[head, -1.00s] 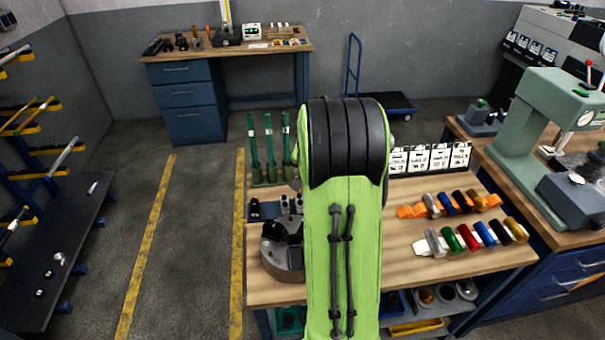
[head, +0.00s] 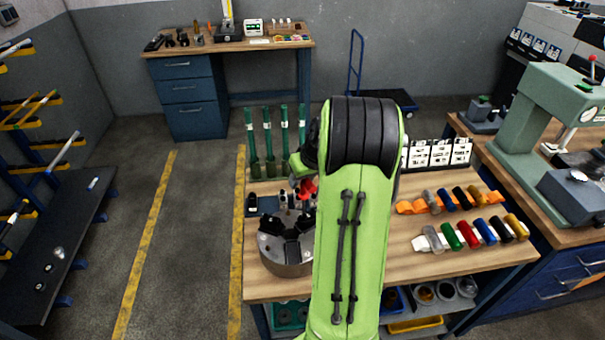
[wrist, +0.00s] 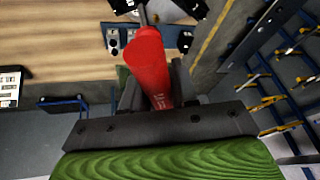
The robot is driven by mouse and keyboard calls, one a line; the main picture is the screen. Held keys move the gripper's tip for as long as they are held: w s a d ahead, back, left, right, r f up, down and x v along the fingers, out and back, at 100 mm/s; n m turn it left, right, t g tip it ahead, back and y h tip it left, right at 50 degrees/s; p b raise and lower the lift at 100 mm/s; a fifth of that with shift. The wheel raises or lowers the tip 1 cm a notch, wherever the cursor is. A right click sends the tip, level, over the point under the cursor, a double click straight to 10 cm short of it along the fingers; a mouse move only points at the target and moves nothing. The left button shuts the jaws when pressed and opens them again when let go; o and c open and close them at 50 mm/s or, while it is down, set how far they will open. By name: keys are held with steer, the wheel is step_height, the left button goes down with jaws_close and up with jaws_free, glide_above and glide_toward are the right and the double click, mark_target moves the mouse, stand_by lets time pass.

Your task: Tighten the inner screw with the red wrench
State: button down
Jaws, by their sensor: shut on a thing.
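The red wrench (wrist: 152,60) is held between the fingers of my gripper (wrist: 157,88), which is shut on it. Its red handle points away from the palm, and its far end reaches a grey metal part at the top edge of the wrist view. In the head view a bit of the red wrench (head: 306,188) shows left of my arm, behind the grey round chuck (head: 284,256) with black jaws. My gripper itself is largely hidden there by my arm. I cannot make out the inner screw in either view.
The wooden bench (head: 400,262) carries several green upright tools (head: 268,140) at the back left. On its right are an orange rack (head: 410,207) and a white rack (head: 428,243) of coloured cylinders. White cards (head: 440,153) stand behind. A green press (head: 530,120) stands further right.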

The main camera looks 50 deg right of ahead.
steer(key=n+p, duration=0.1)
steer(key=n, duration=0.1)
steer(key=n+y, duration=0.1)
steer(key=n+y+p, duration=0.1)
steer(key=n, duration=0.1)
steer(key=shift+a+r+n+p, duration=0.25)
steer(key=shift+r+n+p, duration=0.05)
steer(key=shift+r, duration=0.05)
steer(key=shift+a+f+n+g+y, duration=0.1)
steer(key=shift+n+g+y, duration=0.35)
steer(key=shift+n, duration=0.45)
steer(key=n, duration=0.2)
steer(key=n+g+y+p, duration=0.1)
steer(key=n, duration=0.1)
steer(key=n+y, duration=0.1)
steer(key=n, duration=0.1)
steer(key=shift+s+a+g+p, duration=0.2)
steer(key=shift+a+g+p, duration=0.05)
steer(key=shift+g+p, duration=0.15)
steer(key=shift+f+n, duration=0.3)
steer(key=shift+n, duration=0.2)
steer(key=shift+s+a+f+b, duration=0.1)
steer(key=shift+f+b, duration=0.45)
steer(key=shift+b, duration=0.2)
steer(key=shift+f+b, duration=0.6)
steer(key=shift+m+t+h+b, duration=0.35)
steer(key=shift+m+b, duration=0.2)
steer(key=shift+m, duration=0.95)
